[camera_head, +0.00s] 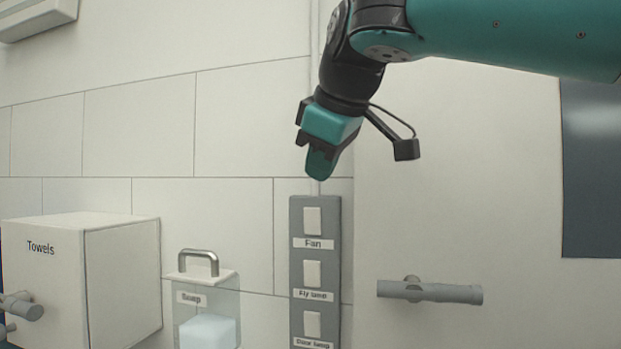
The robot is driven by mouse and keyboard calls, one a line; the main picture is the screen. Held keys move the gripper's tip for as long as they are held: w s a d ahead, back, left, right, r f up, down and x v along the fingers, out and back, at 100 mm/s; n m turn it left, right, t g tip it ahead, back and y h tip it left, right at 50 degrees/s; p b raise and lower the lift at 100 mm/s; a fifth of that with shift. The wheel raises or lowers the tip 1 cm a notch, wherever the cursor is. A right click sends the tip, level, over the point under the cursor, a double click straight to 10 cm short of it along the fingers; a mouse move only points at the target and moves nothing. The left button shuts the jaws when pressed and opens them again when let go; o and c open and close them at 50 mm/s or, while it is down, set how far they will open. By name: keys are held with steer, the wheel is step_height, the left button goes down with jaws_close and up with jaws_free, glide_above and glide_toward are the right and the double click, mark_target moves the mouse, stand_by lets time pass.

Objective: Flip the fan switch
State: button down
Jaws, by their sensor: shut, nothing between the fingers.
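A grey switch panel (334,262) is mounted upright on the tiled wall, with white switches stacked in a column. The fan switch (312,221) is the top one, with the label "Fan" below it. Under it are the "Fly lamp" switch (312,274) and a third switch (312,324) whose label is partly cut off. My gripper (320,168) is shut and empty. It points down and appears just above the panel's top edge in the picture, over the fan switch. I cannot tell how far it is from the wall.
Left of the panel are a clear soap dispenser (209,304) and a white "Towels" box (118,270). A grey handle (430,292) sticks out at right, with a dark panel (592,165) beyond. A white fixture (38,16) is at upper left.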

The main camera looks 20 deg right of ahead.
mark_target(311, 208)
stand_by(0.3)
steer(key=x, duration=0.3)
steer(key=w+d+x, duration=0.1)
steer(key=x, duration=0.3)
steer(key=r+x, duration=0.1)
steer(key=x, duration=0.2)
steer(key=shift+w+d+f+b, duration=0.2)
steer(key=shift+w+d+b, duration=0.05)
steer(key=shift+w+b, duration=0.2)
steer(key=shift+w+d, duration=0.45)
steer(key=shift+w, duration=0.25)
steer(key=shift+p, duration=0.3)
